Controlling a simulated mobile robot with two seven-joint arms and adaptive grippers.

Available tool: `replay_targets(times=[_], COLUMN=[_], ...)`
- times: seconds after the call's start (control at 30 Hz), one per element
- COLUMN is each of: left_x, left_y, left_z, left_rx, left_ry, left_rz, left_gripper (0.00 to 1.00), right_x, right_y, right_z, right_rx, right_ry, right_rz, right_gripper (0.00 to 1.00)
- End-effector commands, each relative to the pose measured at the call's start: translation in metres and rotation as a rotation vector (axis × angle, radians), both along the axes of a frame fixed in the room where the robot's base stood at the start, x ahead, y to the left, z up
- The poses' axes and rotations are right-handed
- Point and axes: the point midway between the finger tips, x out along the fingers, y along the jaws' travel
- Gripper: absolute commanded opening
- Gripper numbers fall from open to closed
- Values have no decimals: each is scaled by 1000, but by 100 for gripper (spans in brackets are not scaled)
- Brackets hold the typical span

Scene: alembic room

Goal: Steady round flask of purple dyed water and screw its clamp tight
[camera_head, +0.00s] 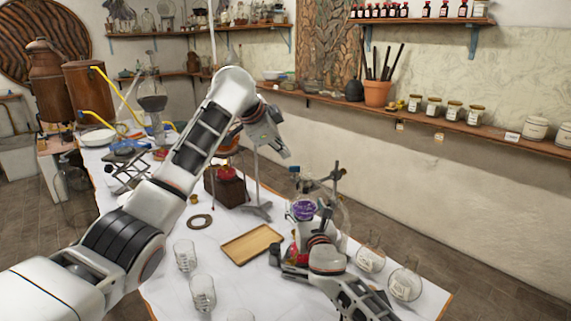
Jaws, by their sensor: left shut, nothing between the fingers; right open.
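The round flask of purple water (303,209) is at the right half of the table, held up beside a lab stand (336,185). Clamp parts (309,185) show around its neck; how tight they are cannot be seen. My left gripper (284,148) is shut and empty, up in the air to the left of and above the flask. My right gripper (285,262) is open, low and just below the flask, with my arm and wrist hiding part of the stand's lower area. Whether it touches anything there cannot be told.
A wooden tray (253,243) lies left of my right gripper. Glass beakers (185,256) stand at the front left, and clear labelled flasks (404,284) at the right. A dark box (225,188) and another stand (257,180) are behind.

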Motion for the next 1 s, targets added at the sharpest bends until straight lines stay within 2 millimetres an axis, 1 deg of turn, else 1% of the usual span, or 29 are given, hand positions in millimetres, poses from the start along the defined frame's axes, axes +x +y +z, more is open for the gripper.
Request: replay_targets(times=[0.03,0.2,0.27,0.37,0.5,0.57,0.7,0.8,0.9,1.0], left_x=[4,13,13,7,-11,-22,-51,-69,-82,-88], left_y=[5,17,21,28,37,40,44,46,47,47], left_z=[-13,-45,-54,-67,-81,-85,-89,-89,-88,-86], left_rx=[-10,-35,-34,-22,14,32,80,108,125,135], left_ry=[-30,-221,-297,-433,-627,-710,-883,-975,-1036,-1070], left_rz=[-19,-122,-158,-215,-288,-316,-367,-392,-405,-411], left_gripper=[0,0,0,0,0,0,0,0,0,0], right_x=[0,0,0,0,0,0,0,0,0,0], right_y=[0,0,0,0,0,0,0,0,0,0], right_z=[0,0,0,0,0,0,0,0,0,0], right_rx=[0,0,0,0,0,0,0,0,0,0], right_ry=[0,0,0,0,0,0,0,0,0,0], right_rz=[0,0,0,0,0,0,0,0,0,0], right_gripper=[62,62,62,62,62,62,62,62,62,62])
